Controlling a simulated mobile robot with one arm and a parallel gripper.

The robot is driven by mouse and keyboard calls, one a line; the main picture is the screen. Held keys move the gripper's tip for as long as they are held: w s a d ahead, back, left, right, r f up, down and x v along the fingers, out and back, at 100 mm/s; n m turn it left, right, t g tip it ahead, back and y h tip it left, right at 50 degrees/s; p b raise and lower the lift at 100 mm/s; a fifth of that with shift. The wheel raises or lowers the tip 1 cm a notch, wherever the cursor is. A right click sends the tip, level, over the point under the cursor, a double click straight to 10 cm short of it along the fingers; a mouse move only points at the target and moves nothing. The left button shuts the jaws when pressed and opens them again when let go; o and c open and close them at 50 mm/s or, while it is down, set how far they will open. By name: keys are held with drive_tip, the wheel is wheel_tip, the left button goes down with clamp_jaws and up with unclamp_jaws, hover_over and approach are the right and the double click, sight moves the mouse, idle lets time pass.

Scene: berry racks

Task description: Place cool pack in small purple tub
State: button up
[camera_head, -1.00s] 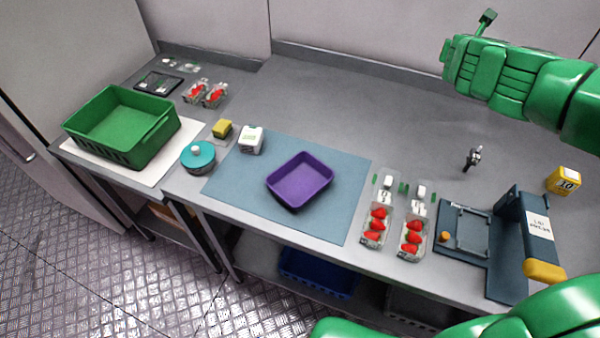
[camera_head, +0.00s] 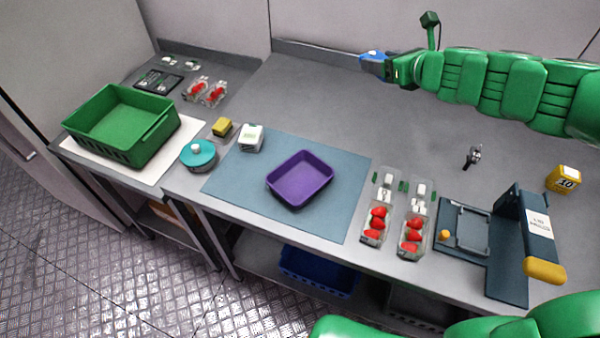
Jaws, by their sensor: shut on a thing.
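The small purple tub (camera_head: 300,180) sits empty on the blue-grey mat (camera_head: 335,221) near the middle of the counter. My gripper (camera_head: 388,66) is at the upper middle of the view, beyond the tub and to its right, above the rear of the counter. It is shut on a small blue object with a white mark, which looks like the cool pack (camera_head: 374,60). The pack sticks out to the left of the fingers. The fingertips themselves are small and partly hidden by the pack.
A green crate (camera_head: 165,128), a teal-lidded pot (camera_head: 198,156), a yellow sponge (camera_head: 222,127) and a white box (camera_head: 251,138) stand left of the tub. Strawberry punnets (camera_head: 375,225) and a dark sealing device (camera_head: 510,245) stand right. The counter behind the mat is clear.

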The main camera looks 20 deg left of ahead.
drive_tip(key=s+a+f+n+g+y, duration=0.1)
drive_tip(key=s+n+g, duration=0.55)
drive_tip(key=s, duration=0.95)
drive_tip(key=s+a+f+n+g+y, duration=0.1)
drive_tip(key=s+n+g, duration=0.55)
drive_tip(key=s, duration=0.85)
drive_tip(key=m, duration=0.1)
hover_over(302, 184)
drive_tip(key=shift+f, duration=8.7)
drive_tip(key=shift+f, duration=0.1)
